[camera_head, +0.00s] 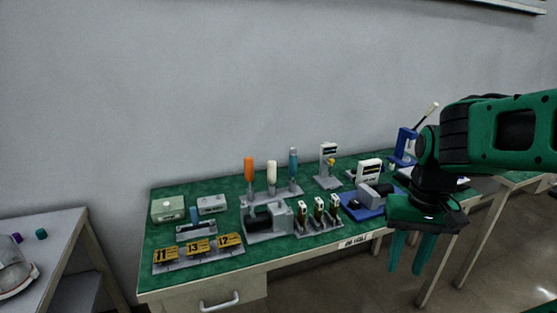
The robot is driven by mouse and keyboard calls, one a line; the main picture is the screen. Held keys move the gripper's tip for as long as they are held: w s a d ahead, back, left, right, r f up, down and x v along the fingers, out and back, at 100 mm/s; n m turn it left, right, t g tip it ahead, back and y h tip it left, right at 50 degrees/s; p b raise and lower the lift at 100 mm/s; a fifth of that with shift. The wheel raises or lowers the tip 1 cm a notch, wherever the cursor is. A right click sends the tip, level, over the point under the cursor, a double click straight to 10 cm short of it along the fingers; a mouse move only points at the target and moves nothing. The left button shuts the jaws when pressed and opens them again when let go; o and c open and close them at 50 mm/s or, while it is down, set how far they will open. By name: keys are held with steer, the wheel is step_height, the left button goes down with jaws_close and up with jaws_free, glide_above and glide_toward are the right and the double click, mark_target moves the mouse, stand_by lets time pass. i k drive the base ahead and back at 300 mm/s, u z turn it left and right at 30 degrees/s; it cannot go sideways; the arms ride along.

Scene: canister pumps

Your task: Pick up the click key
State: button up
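I cannot tell for certain which item is the click key; the pieces on the bench are small in this view. One candidate is a tool with a cream handle (426,114) leaning up from a blue stand (404,145) at the back right. My gripper (406,268) hangs at the right, in front of the bench's front edge, fingers pointing down. Its two teal fingers are apart with nothing between them.
The green-topped bench (290,258) holds yellow plates numbered 11, 13 and 12 (198,246), upright handled tools (272,175), a grey motor-like unit (270,218) and a blue tray (361,213). A side table (55,235) stands left.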

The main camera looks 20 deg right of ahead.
mark_target(294, 160)
steer(key=z, duration=0.05)
steer(key=i, duration=0.9)
